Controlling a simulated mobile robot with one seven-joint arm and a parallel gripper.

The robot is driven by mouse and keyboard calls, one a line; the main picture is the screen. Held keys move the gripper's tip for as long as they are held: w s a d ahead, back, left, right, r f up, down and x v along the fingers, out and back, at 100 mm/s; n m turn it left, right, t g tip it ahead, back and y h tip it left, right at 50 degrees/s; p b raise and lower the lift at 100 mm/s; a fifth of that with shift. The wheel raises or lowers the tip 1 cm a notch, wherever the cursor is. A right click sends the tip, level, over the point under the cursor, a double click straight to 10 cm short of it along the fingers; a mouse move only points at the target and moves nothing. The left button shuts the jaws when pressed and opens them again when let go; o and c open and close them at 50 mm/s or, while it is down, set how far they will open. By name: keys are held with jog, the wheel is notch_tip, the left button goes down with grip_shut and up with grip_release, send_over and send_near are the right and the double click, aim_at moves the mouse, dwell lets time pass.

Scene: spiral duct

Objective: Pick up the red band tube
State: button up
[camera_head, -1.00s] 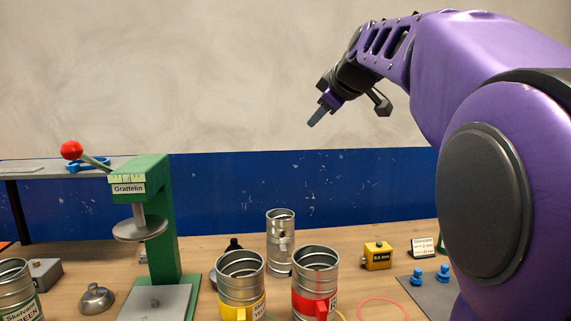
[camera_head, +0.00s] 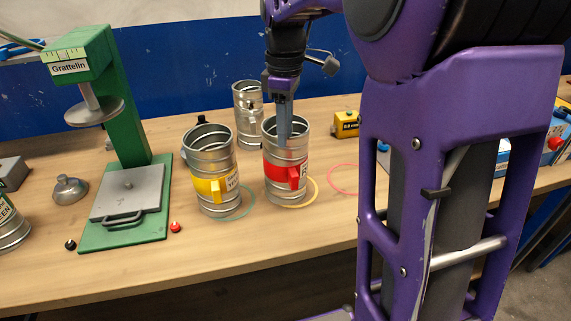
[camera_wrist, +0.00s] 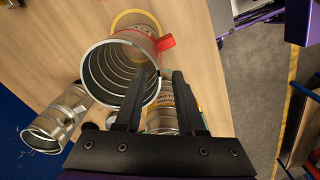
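The red band tube (camera_head: 285,182) is a ribbed metal cylinder standing upright on the bench, with a red band, a red tab and a white label. My gripper (camera_head: 285,130) points down at its open mouth in the head view. In the wrist view, my gripper (camera_wrist: 164,74) is open, its two fingers apart with nothing held. The red band tube (camera_wrist: 97,66) is below, its right rim appearing between the fingers. One finger overlaps the mouth and the other is outside. Contact cannot be told.
A yellow band tube (camera_head: 208,163) stands close on the left, and a plain metal tube (camera_head: 248,112) behind. A green press (camera_head: 130,110) is farther left. A yellow block (camera_head: 346,124) and a pink ring (camera_head: 344,180) lie right. The bench front is mostly clear.

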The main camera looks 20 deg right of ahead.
aim_at(287, 165)
notch_tip(287, 165, down, 9)
jog(key=b, duration=0.1)
jog(key=shift+w+a, duration=0.2)
jog(key=shift+a, duration=0.1)
grip_shut()
jog(key=shift+r, duration=0.1)
dwell(1.4)
